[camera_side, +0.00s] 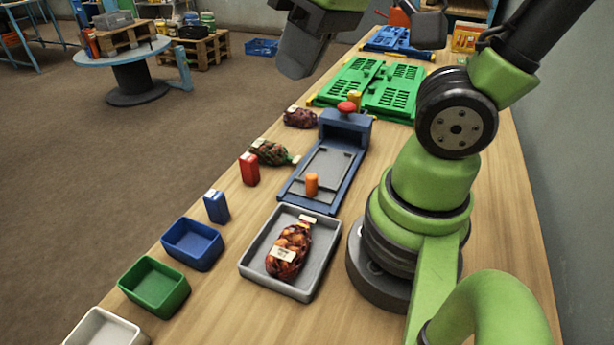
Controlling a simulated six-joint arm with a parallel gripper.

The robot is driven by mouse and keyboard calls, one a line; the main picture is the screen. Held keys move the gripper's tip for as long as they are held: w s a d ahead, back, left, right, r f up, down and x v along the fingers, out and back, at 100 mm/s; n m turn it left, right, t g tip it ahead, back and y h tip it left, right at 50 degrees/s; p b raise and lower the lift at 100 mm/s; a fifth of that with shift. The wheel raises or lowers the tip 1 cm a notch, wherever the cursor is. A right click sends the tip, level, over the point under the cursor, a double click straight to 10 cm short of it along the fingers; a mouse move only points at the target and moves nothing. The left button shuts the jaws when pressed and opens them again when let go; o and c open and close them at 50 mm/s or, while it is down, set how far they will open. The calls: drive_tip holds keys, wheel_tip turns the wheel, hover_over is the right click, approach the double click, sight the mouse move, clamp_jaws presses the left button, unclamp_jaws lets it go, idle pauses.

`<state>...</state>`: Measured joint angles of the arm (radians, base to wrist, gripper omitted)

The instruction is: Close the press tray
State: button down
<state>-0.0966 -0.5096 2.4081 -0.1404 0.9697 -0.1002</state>
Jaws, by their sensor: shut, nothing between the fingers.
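The press (345,125) is a blue frame on the bench with a raised blue housing at its far end and a red knob (347,107) on top. Its grey tray (326,172) lies out along the rails toward the near end, with an orange upright handle (312,184) at its near edge. The tray surface looks empty. My gripper (297,68) is at the top of the view, above and left of the press, pointing down. It is shut and empty, apart from the tray and handle. Its upper part is cut off by the frame.
A grey tray (248,262) with a netted sack (290,250) stands nearest the press. Two sacks (299,117) (270,153), a red block (249,169) and a blue block (216,206) line the left edge. Blue (193,246) and green (153,288) bins stand nearer. Green crates (372,88) lie behind.

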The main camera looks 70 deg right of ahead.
drive_tip(key=w+a+f+n+g+h, duration=0.2)
drive_tip(key=w+f+n+g+h, duration=0.35)
drive_tip(key=f+n, duration=0.35)
drive_tip(key=n+g+h, duration=0.1)
drive_tip(key=n+h, duration=0.4)
drive_tip(key=n, duration=0.3)
approach(309, 184)
drive_tip(key=f, duration=0.4)
drive_tip(key=shift+d+f, duration=0.25)
drive_tip(key=shift+d, duration=0.05)
drive_tip(key=d, duration=0.3)
drive_tip(key=shift+s+d+f, duration=0.1)
drive_tip(key=shift+s, duration=0.25)
drive_tip(key=shift+s+d, duration=0.1)
drive_tip(key=shift+d, duration=0.3)
drive_tip(key=shift+d, duration=3.6)
